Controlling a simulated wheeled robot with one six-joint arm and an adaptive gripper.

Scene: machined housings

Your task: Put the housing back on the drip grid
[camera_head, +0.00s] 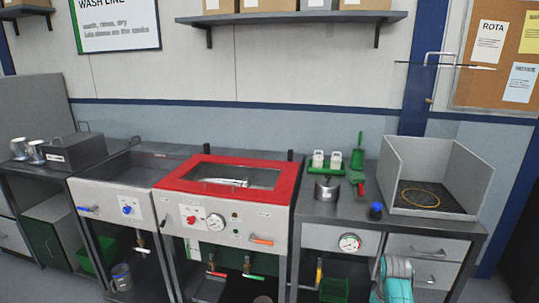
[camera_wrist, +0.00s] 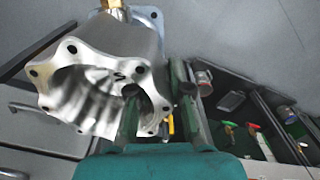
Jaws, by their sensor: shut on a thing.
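The housing (camera_wrist: 125,38) is a silver machined casting with a scalloped, bolt-holed flange and open bores. In the wrist view it fills the upper left, tilted, its flange facing the camera. My gripper (camera_wrist: 158,100) has dark green fingers shut on the housing at its right side; one finger reaches into a bore. The drip grid (camera_head: 452,206) is dark, inside a pale splash box on the right bench, with a yellow ring on it and no housing. A teal part of mine shows at the bottom of the head view, below and in front of the grid; a grey rounded piece there is unclear.
The splash box (camera_head: 400,172) has walls at the back and sides and looks open in front.

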